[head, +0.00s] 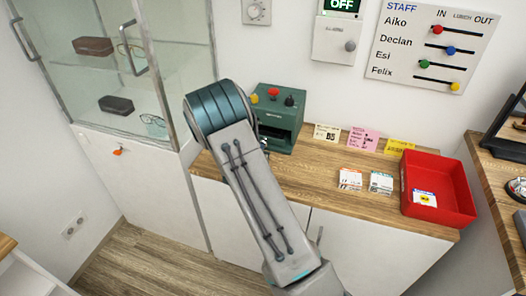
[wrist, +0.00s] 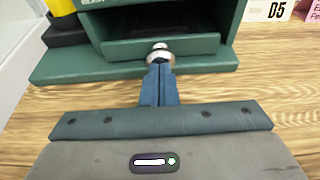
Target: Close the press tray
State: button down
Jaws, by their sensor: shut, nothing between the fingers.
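The green press (head: 283,128) stands on the wooden counter against the wall, with red, yellow and dark knobs on top. In the wrist view its tray (wrist: 120,49) shows as a green front in the dark opening, with a round silver knob (wrist: 160,52) at the middle. I cannot tell how far the tray sticks out. My gripper (wrist: 159,70) is shut and empty. Its blue fingertips are right at the knob, in line with it and seemingly touching it. In the head view my arm covers the gripper and the left part of the press.
A glass cabinet (head: 120,140) with glasses and cases stands to the left. Cards (head: 350,179) and a red bin (head: 437,212) are on the counter to the right. Price cards (head: 327,132) stand along the wall. Bare counter lies in front of the press.

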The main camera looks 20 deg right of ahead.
jog(key=shift+w+r, duration=0.15)
jog(key=shift+r, duration=0.1)
jog(key=shift+a+f, duration=0.1)
jog(key=shift+a, duration=0.15)
jog(key=s+a, duration=0.2)
jog(key=s, duration=0.1)
jog(key=shift+a+f+b, duration=0.15)
jog(key=shift+a+b, duration=0.05)
jog(key=shift+b, duration=0.1)
jog(key=b+v, duration=0.1)
jog(key=v, duration=0.9)
jog(key=shift+s+d, duration=0.1)
jog(key=shift+s, duration=0.15)
jog(key=s+d+r+m+g+p, duration=0.1)
jog(key=s+d+r+m+g, duration=0.4)
jog(key=s+m, duration=0.35)
jog(key=s+d+r+m+g, duration=0.4)
jog(key=s+r+m, duration=0.1)
jog(key=s+m, duration=0.35)
jog(key=s+a+r+m+y, duration=0.6)
jog(key=s+a+m+y, duration=0.2)
jog(key=s+a+m, duration=0.1)
jog(key=a+m+p, duration=0.1)
jog(key=m, duration=0.1)
jog(key=shift+s+m+y, duration=0.2)
jog(key=shift+m+y, duration=0.1)
jog(key=shift+y, duration=0.1)
